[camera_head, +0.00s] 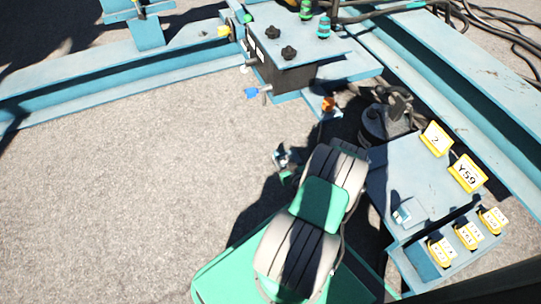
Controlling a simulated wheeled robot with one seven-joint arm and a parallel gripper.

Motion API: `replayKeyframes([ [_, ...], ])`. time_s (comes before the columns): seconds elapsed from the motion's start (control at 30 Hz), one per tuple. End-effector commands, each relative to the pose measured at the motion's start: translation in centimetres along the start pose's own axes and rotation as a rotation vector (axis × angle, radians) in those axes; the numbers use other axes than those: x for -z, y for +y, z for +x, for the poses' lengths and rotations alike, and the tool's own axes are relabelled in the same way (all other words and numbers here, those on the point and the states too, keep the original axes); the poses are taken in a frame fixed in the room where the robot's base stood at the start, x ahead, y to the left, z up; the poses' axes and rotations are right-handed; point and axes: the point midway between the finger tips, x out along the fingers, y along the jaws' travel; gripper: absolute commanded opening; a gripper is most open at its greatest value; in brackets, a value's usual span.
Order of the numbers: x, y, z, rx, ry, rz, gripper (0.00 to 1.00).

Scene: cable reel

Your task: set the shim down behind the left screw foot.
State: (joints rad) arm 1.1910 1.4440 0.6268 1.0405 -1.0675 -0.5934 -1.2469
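A dark screw foot (385,124) with a round base stands on the ground right of centre, beside the blue frame. I cannot tell whether it is the left one; no second foot shows clearly. I cannot make out the shim for certain. A small pale block (408,213) lies on the blue plate at the right and may be it. My green and grey arm reaches up from the bottom middle and hides the ground behind it. Small light metal parts at its far end seem to be my gripper (281,160), over the paving left of the foot. Its fingers are too small to read.
A blue plate (405,165) with several yellow-framed labels stands at the right. Blue beams (120,78) cross the top left, and another beam (470,75) runs along the right. Black cables (490,22) lie at the top right. The paving (130,190) at the left is clear.

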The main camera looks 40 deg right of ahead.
Motion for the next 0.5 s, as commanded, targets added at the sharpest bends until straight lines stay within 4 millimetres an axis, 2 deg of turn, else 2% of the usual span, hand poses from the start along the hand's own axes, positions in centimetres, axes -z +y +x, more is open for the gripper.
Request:
replayKeyframes([
  [0.07, 0.4, -0.1, 0.0, 0.009, -0.001, -0.005, 0.40],
  [0.13, 1.9, -0.6, 0.8, 0.048, -0.013, -0.023, 0.40],
  [0.17, 3.1, -1.2, 1.2, 0.078, -0.022, -0.033, 0.40],
  [0.23, 6.7, -3.1, 2.5, 0.172, -0.065, -0.068, 0.40],
  [0.3, 11.1, -6.4, 3.2, 0.283, -0.135, -0.110, 0.40],
  [0.37, 14.6, -9.6, 3.0, 0.368, -0.214, -0.146, 0.40],
  [0.4, 16.9, -11.8, 2.5, 0.412, -0.270, -0.168, 0.40],
  [0.47, 20.0, -15.0, 1.1, 0.464, -0.355, -0.200, 0.40],
  [0.5, 22.0, -17.1, -0.3, 0.487, -0.414, -0.221, 0.40],
])
